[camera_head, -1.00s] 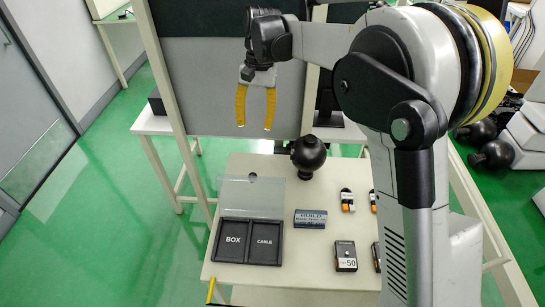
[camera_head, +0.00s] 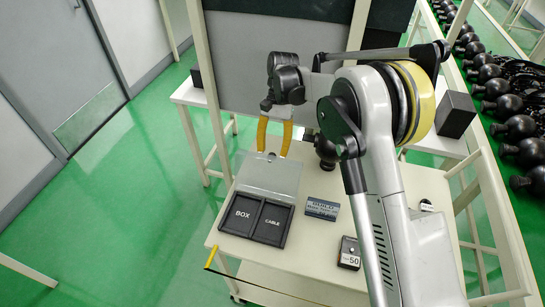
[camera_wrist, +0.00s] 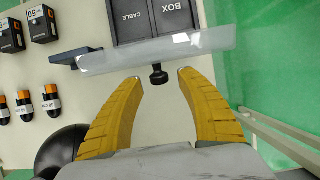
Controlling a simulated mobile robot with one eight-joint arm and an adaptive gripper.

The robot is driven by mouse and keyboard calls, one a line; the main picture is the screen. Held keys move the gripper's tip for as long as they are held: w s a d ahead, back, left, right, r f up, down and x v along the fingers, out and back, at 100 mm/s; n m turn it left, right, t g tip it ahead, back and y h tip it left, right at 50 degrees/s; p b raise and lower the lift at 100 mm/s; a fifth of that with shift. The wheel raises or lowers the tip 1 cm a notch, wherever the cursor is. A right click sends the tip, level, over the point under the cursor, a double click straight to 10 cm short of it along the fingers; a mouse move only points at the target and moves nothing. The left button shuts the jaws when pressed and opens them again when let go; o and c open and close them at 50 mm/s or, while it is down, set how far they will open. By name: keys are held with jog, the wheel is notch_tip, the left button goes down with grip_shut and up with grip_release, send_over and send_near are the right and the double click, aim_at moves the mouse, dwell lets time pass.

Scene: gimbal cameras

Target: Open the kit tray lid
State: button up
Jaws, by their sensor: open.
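The kit tray (camera_head: 228,230) is black, with compartments marked BOX and CABLE, and lies on the cream table top. Its clear lid (camera_head: 270,176) stands raised at the tray's far side, tilted, and both compartments show uncovered. In the wrist view the lid (camera_wrist: 180,50) appears as a narrow tilted strip in front of the tray (camera_wrist: 130,31). A black knob (camera_wrist: 158,76) sticks out from the lid toward my gripper. My gripper (camera_wrist: 161,78) is open, with its yellow fingers on either side of the knob and gaps between. In the head view my gripper (camera_head: 273,153) is over the lid's far edge.
A dark labelled box (camera_head: 322,208) lies right of the tray, and a box marked 50 (camera_head: 349,253) is nearer the front. A black rounded object (camera_head: 325,150) stands behind them. Small orange-and-black cylinders (camera_wrist: 50,105) stand on the table. An upright panel (camera_head: 290,70) rises behind.

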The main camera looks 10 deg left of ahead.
jog(key=shift+x, duration=0.85)
grip_shut()
jog(key=shift+r, duration=0.1)
